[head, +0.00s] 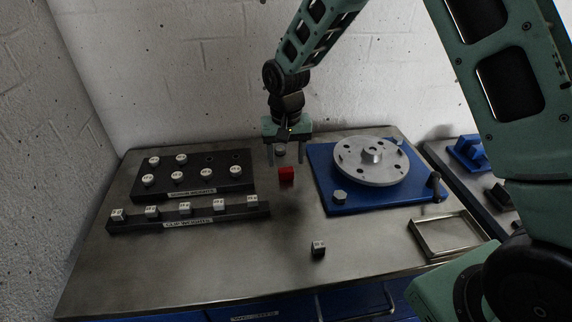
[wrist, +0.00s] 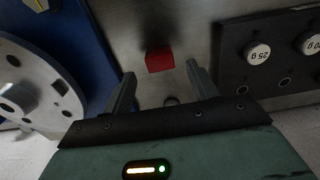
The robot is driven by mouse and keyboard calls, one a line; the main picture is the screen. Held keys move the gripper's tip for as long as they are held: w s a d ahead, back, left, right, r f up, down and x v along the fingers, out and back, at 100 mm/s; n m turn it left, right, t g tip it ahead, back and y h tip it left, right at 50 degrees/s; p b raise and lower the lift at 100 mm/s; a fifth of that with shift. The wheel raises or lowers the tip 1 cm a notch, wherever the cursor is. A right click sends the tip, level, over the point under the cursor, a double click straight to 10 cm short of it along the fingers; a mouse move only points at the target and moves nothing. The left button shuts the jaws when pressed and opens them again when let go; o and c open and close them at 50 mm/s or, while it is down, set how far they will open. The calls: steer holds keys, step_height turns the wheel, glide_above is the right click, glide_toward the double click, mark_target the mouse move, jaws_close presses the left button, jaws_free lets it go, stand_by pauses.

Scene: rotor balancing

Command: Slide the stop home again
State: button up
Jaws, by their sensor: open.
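My gripper (head: 285,158) is open and points down above the table, left of the rotor fixture. Its two fingers also show in the wrist view (wrist: 160,76). A small red block (head: 286,174) is just beyond the fingertips. In the wrist view the red block (wrist: 160,60) lies in line with the gap, with nothing gripped. The fixture is a blue base plate (head: 330,197) bearing a grey rotor disc (head: 370,163). A dark upright handle (head: 435,184) stands at its right corner. I cannot tell for sure which part is the stop.
A black rack (head: 215,187) with several white-topped round weights and a black strip (head: 190,222) with several small cubes stand left. A loose cube (head: 318,248) lies at the front. An empty framed tray (head: 446,238) is front right. The front-left table is clear.

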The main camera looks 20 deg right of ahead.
mark_target(286, 169)
steer(key=shift+f, duration=2)
